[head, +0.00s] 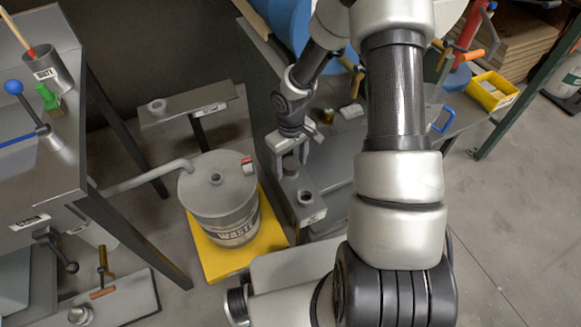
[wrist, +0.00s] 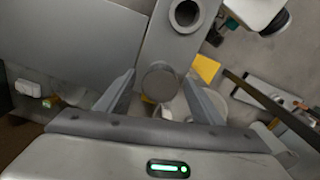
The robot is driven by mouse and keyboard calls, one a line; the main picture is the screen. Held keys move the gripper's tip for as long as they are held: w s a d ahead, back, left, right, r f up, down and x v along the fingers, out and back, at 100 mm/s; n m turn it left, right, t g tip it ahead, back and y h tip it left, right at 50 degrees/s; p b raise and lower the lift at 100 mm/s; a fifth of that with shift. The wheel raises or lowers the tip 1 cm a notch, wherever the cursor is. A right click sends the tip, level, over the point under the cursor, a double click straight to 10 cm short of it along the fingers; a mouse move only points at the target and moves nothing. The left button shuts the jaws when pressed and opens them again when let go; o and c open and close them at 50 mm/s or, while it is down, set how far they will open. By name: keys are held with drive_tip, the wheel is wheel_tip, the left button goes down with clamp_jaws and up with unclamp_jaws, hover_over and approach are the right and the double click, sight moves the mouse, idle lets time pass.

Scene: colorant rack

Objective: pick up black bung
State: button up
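A round dark grey disc, which looks like the black bung (wrist: 160,82), sits on a narrow grey bracket in the wrist view. My gripper (wrist: 160,92) has one finger on each side of it, with a gap visible on both sides. In the head view my gripper (head: 291,158) points down over the far part of the bracket (head: 312,216). The bung cannot be made out clearly there, between and behind the fingers. An empty round hole (head: 305,197) lies in the bracket nearer the camera; its ring also shows in the wrist view (wrist: 187,13).
A grey waste drum (head: 218,190) stands on a yellow base (head: 213,258) left of the bracket. A grey bench (head: 338,175) is close on the right. A small grey shelf (head: 188,104) and a left table with a blue-knobbed lever (head: 14,87) stand further left.

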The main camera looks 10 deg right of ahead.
drive_tip(key=c, duration=1)
drive_tip(key=shift+r, duration=0.15)
drive_tip(key=shift+c, duration=0.2)
